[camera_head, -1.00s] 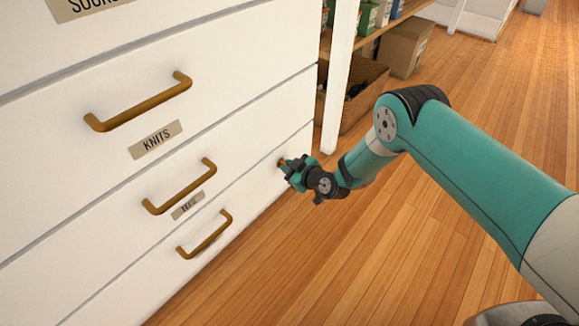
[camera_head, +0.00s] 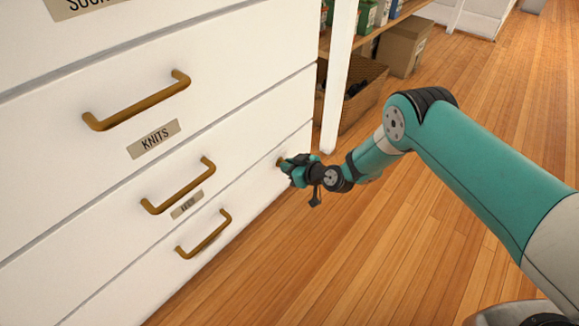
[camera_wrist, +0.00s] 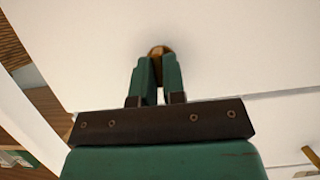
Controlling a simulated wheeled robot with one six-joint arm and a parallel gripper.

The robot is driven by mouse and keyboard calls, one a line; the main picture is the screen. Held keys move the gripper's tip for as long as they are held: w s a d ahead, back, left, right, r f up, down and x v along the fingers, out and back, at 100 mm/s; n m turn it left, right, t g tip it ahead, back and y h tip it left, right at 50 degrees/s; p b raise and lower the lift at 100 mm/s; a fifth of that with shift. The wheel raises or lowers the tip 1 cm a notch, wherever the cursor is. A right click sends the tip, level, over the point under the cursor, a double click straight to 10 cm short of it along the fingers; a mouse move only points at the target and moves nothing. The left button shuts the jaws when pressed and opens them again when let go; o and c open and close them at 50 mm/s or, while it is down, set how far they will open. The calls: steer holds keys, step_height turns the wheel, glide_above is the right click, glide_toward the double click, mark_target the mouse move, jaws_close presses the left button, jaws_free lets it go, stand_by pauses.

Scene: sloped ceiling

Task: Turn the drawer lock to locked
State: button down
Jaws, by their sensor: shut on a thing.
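The white chest of drawers (camera_head: 85,175) fills the left of the head view, with brass bar handles on its drawers. The drawer lock (camera_wrist: 158,51) shows in the wrist view as a small brass piece on the white front, between and beyond my fingertips. In the head view only a bit of its brass (camera_head: 280,162) shows at the right side of a low drawer. My gripper (camera_head: 287,163) is at the drawer front, shut on the lock; its two green fingers also show in the wrist view (camera_wrist: 157,68). The fingers hide most of the lock, so its turned position cannot be told.
Brass handles (camera_head: 205,234) stick out to the left of my gripper. A white post (camera_head: 339,80) and shelves with a wicker basket (camera_head: 362,95) and a cardboard box (camera_head: 403,48) stand behind. The wooden floor (camera_head: 400,240) is clear.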

steer(key=c, duration=1.3)
jaws_free()
steer(key=shift+s+a, duration=0.1)
steer(key=shift+a, duration=0.05)
steer(key=shift+o, duration=0.5)
steer(key=shift+d+r, duration=0.1)
steer(key=shift+d, duration=0.1)
steer(key=p+v, duration=0.9)
steer(key=v, duration=0.8)
